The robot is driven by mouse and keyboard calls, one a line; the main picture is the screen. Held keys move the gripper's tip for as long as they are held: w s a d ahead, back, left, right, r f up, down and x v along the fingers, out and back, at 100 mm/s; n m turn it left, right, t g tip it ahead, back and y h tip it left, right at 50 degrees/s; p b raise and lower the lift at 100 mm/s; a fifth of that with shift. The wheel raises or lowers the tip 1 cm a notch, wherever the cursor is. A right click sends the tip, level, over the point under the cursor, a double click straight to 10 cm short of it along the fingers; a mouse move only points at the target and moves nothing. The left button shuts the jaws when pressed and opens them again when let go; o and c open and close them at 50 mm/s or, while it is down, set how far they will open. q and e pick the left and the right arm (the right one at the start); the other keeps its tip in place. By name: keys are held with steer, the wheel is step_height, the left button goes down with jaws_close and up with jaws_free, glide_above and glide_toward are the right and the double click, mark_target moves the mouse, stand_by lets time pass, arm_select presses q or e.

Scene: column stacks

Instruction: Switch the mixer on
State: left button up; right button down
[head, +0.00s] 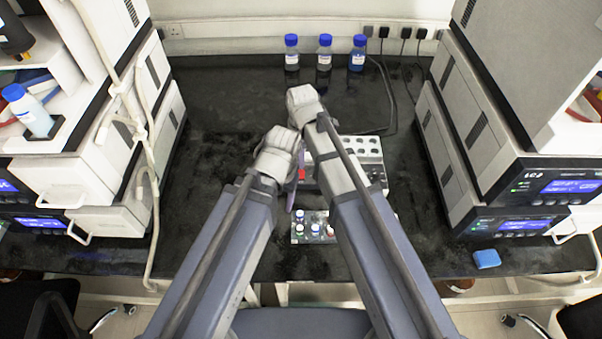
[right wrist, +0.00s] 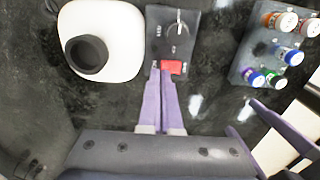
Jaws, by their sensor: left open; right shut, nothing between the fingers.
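The mixer shows in the right wrist view as a white rounded body (right wrist: 100,38) with a black cup-shaped top, beside a dark control panel (right wrist: 172,22) with a dial. A red switch (right wrist: 173,67) sits at the panel's near edge; it also shows as a red patch in the head view (head: 302,173). My right gripper (right wrist: 162,72) is shut and empty, its purple fingertips at the switch's left end; I cannot tell whether they touch it. My left gripper (head: 291,196) is open and empty, close by in the head view. My arms hide most of the mixer there.
A vial rack (head: 298,238) with several coloured caps stands near the bench front. A grey holed rack (head: 372,173) is right of the grippers. Blue-capped bottles (head: 324,57) stand at the back. Stacked instruments flank both sides. A blue block (head: 487,258) lies front right.

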mark_target(301, 170)
arm_select(q)
steer(key=shift+f+b, duration=1.05)
arm_select(e)
steer(key=shift+f, duration=1.05)
arm_select(q)
steer(key=shift+r, duration=0.2)
arm_select(e)
steer(key=shift+r, duration=0.2)
step_height(301, 170, up, 5)
steer(key=p, duration=0.5)
steer(key=shift+f, duration=0.1)
arm_select(q)
step_height(301, 170, up, 5)
steer(key=shift+f, duration=0.15)
arm_select(e)
steer(key=s+d+m, duration=0.4)
steer(key=d+m, duration=0.5)
steer(key=s+d+m, duration=0.4)
steer(key=d+m, duration=0.4)
steer(key=m, duration=0.1)
steer(key=s+a+n, duration=0.1)
steer(key=s+a, duration=0.1)
steer(key=a, duration=0.1)
steer(key=s+a+n, duration=0.1)
steer(key=s+a, duration=0.1)
steer(key=a, duration=0.2)
steer(key=s+a+n+h, duration=0.1)
steer(key=s+a, duration=0.1)
steer(key=a, duration=0.2)
steer(key=shift+n, duration=0.4)
